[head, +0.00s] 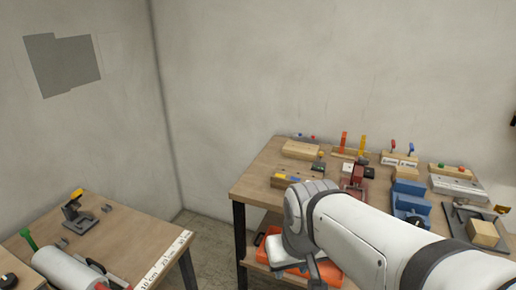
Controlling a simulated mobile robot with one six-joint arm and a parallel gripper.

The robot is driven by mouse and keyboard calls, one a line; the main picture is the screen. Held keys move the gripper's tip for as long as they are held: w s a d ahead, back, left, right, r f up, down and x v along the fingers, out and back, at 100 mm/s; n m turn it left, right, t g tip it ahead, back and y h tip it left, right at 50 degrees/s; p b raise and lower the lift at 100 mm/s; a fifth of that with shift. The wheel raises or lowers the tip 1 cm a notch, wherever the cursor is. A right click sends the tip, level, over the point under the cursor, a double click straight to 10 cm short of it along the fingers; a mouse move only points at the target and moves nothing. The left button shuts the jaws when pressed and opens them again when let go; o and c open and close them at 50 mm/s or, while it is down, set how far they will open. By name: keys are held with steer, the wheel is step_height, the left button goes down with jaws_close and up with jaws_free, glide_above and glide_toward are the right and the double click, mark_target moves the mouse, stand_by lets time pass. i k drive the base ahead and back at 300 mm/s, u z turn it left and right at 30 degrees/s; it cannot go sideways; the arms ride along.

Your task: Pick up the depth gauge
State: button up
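I cannot single out the depth gauge for certain; the tools in the head view are small. A dark upright tool with a yellow top (72,208) stands on the left bench, with small grey pieces beside it. Several small tools and blocks lie on the right bench. My white arm reaches in from the lower right, in front of the right bench. A small grey part at its far end, perhaps my gripper (316,272), shows low by the bench's front. Its fingers are not clear, so I cannot tell whether it is open or holds anything.
The right bench (258,178) carries wooden blocks, a red vise-like tool (355,180) and blue angled blocks (410,198). An orange item (268,247) sits beneath it. The left bench (130,222) holds a grey-white cylinder (65,268). A floor gap separates the benches.

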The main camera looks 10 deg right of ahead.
mark_target(321, 168)
steer(key=u, duration=0.05)
steer(key=i, duration=1.35)
steer(key=z, duration=0.55)
steer(key=k, duration=0.65)
steer(key=z, duration=0.25)
steer(key=i, duration=0.7)
steer(key=u, duration=0.15)
